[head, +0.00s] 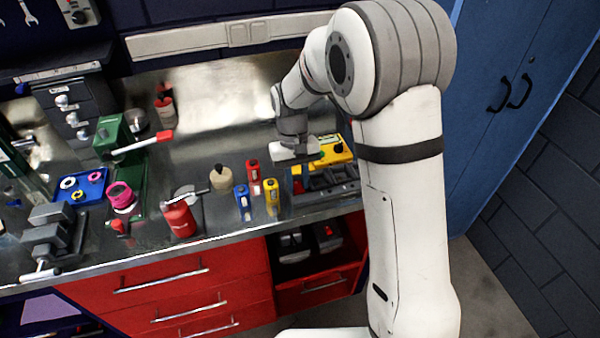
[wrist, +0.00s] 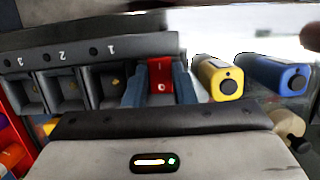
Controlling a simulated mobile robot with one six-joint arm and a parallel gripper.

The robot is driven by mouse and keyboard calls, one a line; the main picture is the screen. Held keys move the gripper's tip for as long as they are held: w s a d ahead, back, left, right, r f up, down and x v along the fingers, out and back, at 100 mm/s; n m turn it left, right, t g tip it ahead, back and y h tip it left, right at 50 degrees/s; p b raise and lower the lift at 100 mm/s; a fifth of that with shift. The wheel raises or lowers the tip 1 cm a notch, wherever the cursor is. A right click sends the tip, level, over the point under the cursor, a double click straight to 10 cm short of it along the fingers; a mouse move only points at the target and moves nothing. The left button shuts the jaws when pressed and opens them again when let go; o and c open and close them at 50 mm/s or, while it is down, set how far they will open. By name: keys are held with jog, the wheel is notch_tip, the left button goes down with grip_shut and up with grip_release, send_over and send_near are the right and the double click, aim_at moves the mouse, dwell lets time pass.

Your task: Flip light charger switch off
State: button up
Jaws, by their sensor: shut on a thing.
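The light charger is a dark grey rack (wrist: 85,48) with open bays numbered 1, 2 and 3 in the wrist view. It also shows in the head view (head: 332,183), at the bench's front right. A red switch (wrist: 160,75) with a small pale mark is at its end beside bay 1. My gripper (wrist: 160,90) has its two blue-grey fingers on either side of this red part, shut on it. In the head view my gripper (head: 295,158) is over the charger's left end, and its fingertips are hard to make out. Whether the switch is on or off cannot be told.
A yellow light (wrist: 220,78) and a blue light (wrist: 278,74) stand close beside the fingers. A red light (head: 253,172) stands near them. A yellow case (head: 335,152) lies behind the charger. A beige bottle (head: 222,178) stands further left. Bare bench is behind.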

aim_at(297, 182)
dwell(0.3)
jog(key=o, duration=0.7)
jog(key=v, duration=0.8)
jog(key=shift+b, duration=0.45)
jog(key=shift+w+f, duration=0.1)
jog(key=s+d+r+m+t, duration=0.25)
jog(key=s+d+r, duration=0.35)
jog(key=s+d, duration=0.3)
jog(key=s+d+t, duration=0.3)
jog(key=s+d, duration=0.3)
jog(key=s, duration=0.6)
jog(key=shift+d+f+m+y, duration=0.2)
jog(key=shift+f+m+y, duration=0.05)
jog(key=shift+m+y, duration=0.15)
